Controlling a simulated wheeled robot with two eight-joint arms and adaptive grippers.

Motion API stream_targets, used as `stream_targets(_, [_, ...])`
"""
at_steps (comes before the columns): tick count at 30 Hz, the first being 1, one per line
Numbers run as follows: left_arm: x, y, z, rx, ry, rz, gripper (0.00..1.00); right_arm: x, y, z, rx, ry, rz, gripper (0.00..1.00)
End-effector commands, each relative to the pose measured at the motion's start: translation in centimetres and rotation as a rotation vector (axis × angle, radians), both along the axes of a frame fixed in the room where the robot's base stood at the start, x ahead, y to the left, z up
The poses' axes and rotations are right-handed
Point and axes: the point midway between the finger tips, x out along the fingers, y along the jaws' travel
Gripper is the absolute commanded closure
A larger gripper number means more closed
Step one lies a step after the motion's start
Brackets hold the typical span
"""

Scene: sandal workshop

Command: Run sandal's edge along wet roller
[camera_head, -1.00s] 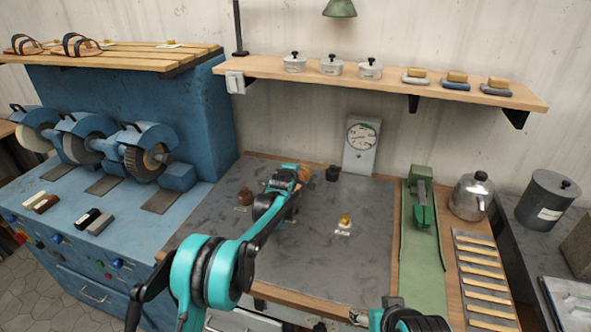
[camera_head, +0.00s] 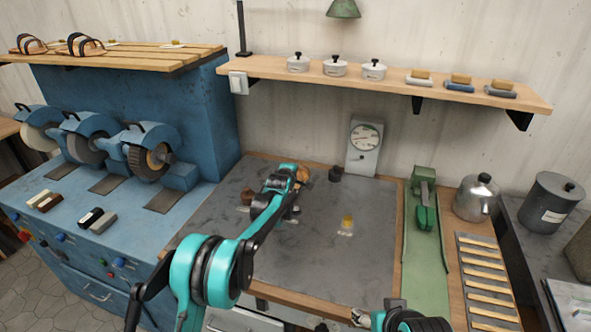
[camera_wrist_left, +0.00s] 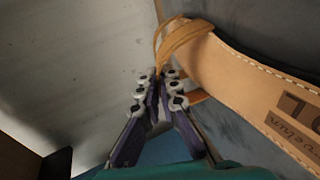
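A tan leather sandal (camera_wrist_left: 255,85) with stitched edge and dark lettering fills the right of the left wrist view. Its strap runs to my left gripper's fingertips (camera_wrist_left: 158,82), which are close together around it. In the head view my left gripper (camera_head: 290,188) is over the back left of the grey work mat (camera_head: 300,255), with a tan part of the sandal (camera_head: 303,174) showing behind it. A small yellow piece (camera_head: 347,220) stands with a pale label on the mat; I cannot tell whether it is the wet roller.
A small brown object (camera_head: 246,195) and a black pot (camera_head: 335,173) sit on the mat. A dial gauge (camera_head: 364,140) stands behind it. A green press (camera_head: 424,200) and kettle (camera_head: 477,197) are at right, blue grinding machines (camera_head: 148,155) at left. The mat's front right is clear.

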Motion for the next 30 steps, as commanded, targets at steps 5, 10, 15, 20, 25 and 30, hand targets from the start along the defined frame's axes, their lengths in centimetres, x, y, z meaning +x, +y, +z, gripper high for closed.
stream_targets(5, [0.0, 0.0, 0.4, 0.0, -0.001, 0.0, 1.0, 0.0, 0.0, 0.3, 0.0, 0.0, 0.0, 0.35])
stream_targets(10, [0.0, 0.0, 2.0, 0.0, -0.001, 0.0, 1.0, 0.0, 0.0, 1.3, 0.0, 0.0, 0.0, 0.35])
stream_targets(15, [0.0, 0.0, 3.8, 0.0, -0.001, 0.0, 1.0, 0.0, 0.0, 2.5, 0.0, 0.0, 0.0, 0.35])
stream_targets(20, [0.0, 0.0, 5.5, 0.0, -0.001, 0.0, 1.0, 0.0, 0.0, 3.5, 0.0, 0.0, 0.0, 0.35])
stream_targets(25, [0.0, 0.0, 7.3, 0.0, -0.001, 0.0, 1.0, 0.0, 0.0, 4.6, 0.0, 0.0, 0.0, 0.35])
stream_targets(30, [0.0, 0.0, 8.9, 0.0, -0.001, 0.0, 1.0, 0.0, 0.0, 5.6, 0.0, 0.0, 0.0, 0.35])
